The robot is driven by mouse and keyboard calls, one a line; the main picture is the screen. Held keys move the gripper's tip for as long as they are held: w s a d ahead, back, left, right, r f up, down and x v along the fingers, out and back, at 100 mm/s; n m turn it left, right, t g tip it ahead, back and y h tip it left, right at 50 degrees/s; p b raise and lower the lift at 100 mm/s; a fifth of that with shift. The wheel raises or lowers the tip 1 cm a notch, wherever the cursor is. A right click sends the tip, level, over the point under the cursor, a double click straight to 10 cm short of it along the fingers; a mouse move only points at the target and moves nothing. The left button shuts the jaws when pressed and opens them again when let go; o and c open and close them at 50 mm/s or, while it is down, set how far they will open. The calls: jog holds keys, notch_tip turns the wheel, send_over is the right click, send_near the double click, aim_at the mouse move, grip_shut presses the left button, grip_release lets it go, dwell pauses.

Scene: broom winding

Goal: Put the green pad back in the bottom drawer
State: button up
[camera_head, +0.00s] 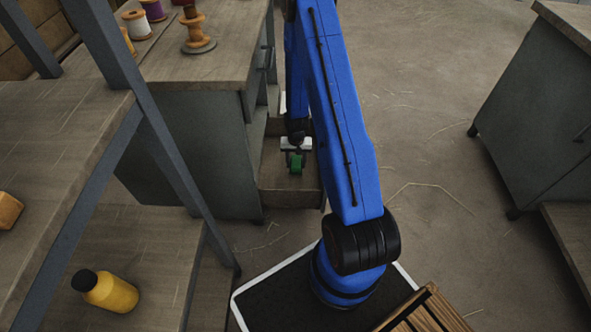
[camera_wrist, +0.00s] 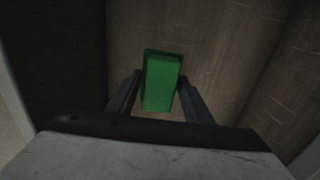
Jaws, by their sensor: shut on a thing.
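The green pad (camera_head: 296,164) is a small green block held by my gripper (camera_head: 295,158) over the open bottom drawer (camera_head: 288,199) of the grey cabinet. In the wrist view the green pad (camera_wrist: 161,82) sits upright between the two dark fingers of my gripper (camera_wrist: 159,92), which are shut on it. The wooden drawer floor (camera_wrist: 215,55) shows behind and below it. I cannot tell whether the pad touches the drawer floor.
The grey cabinet (camera_head: 195,150) with a wooden top carries several thread spools (camera_head: 198,30). A shelf (camera_head: 50,130) stands at the left, with a yellow bottle (camera_head: 108,291) on its lower board. Another cabinet (camera_head: 535,110) stands at the right. The floor (camera_head: 430,120) between is clear but for straw.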

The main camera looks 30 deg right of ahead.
jog(key=shift+f, duration=2.45)
jog(key=shift+f, duration=0.1)
jog(key=o, duration=0.9)
jog(key=shift+o, duration=0.2)
